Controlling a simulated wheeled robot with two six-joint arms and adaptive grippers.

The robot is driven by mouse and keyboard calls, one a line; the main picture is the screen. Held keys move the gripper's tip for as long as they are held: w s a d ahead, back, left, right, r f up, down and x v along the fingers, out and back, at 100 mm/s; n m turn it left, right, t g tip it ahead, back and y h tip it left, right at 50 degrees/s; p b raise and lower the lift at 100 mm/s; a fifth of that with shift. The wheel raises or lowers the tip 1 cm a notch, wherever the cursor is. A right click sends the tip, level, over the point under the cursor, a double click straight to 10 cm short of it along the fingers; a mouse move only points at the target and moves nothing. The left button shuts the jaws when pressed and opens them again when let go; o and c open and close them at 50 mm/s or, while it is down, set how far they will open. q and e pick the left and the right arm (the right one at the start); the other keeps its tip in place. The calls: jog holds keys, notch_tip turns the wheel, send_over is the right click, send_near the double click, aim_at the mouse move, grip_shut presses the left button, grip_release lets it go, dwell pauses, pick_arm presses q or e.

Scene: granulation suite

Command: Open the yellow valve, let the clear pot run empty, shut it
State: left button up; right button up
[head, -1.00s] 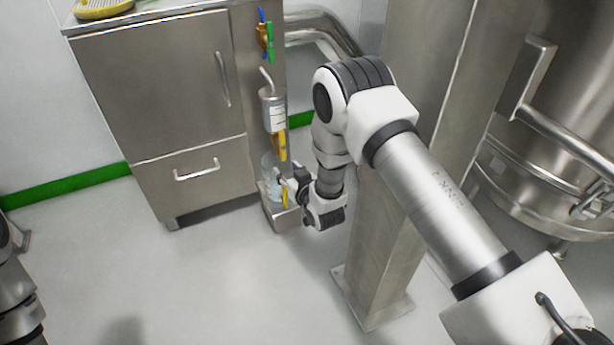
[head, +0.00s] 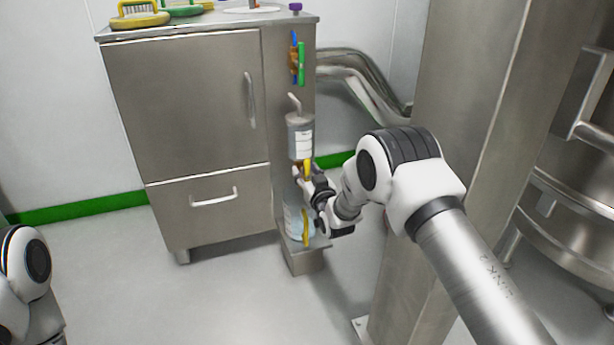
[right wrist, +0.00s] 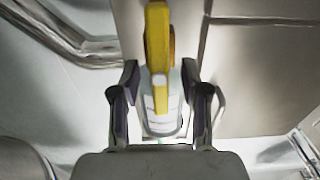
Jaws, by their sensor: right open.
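On the side of the steel cabinet, a grey cylindrical pot (head: 300,138) with a white label hangs above a yellow valve handle (head: 307,168). Below it, a clear vessel (head: 291,222) stands on a small steel ledge, with a yellow strip (head: 305,230) at its front. My right gripper (head: 306,186) is open at the yellow handle, just above the clear vessel. In the right wrist view, the yellow handle (right wrist: 157,50) points down between the open fingers (right wrist: 160,82); I cannot tell whether they touch it. A pale marked vessel lies behind it. My left gripper is out of view.
The steel cabinet (head: 185,105) has brushes (head: 139,16) on top. Blue and green handles (head: 298,60) sit above the grey pot. A steel column (head: 455,130) stands close to my right arm. Bent pipes (head: 360,80) run behind. The floor in front is clear.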

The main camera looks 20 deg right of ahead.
grip_shut()
jog(key=m+p, duration=0.3)
jog(key=shift+d+r, duration=0.1)
jog(key=shift+d, duration=0.05)
jog(key=m+p, duration=0.1)
jog(key=m, duration=0.1)
jog(key=shift+d+m+p, duration=0.15)
jog(key=shift+m+p, duration=0.15)
jog(key=shift+m, duration=0.1)
jog(key=m, duration=0.1)
jog(key=m+p, duration=0.1)
jog(key=shift+d+f+m, duration=0.1)
jog(key=shift+f+m, duration=0.1)
jog(key=shift+m, duration=0.2)
jog(key=m+p, duration=0.1)
jog(key=m, duration=0.5)
jog(key=f+m+p, duration=0.1)
jog(key=m, duration=0.2)
jog(key=shift+d+p, duration=0.15)
jog(key=shift+p, duration=0.2)
jog(key=shift+m, duration=0.3)
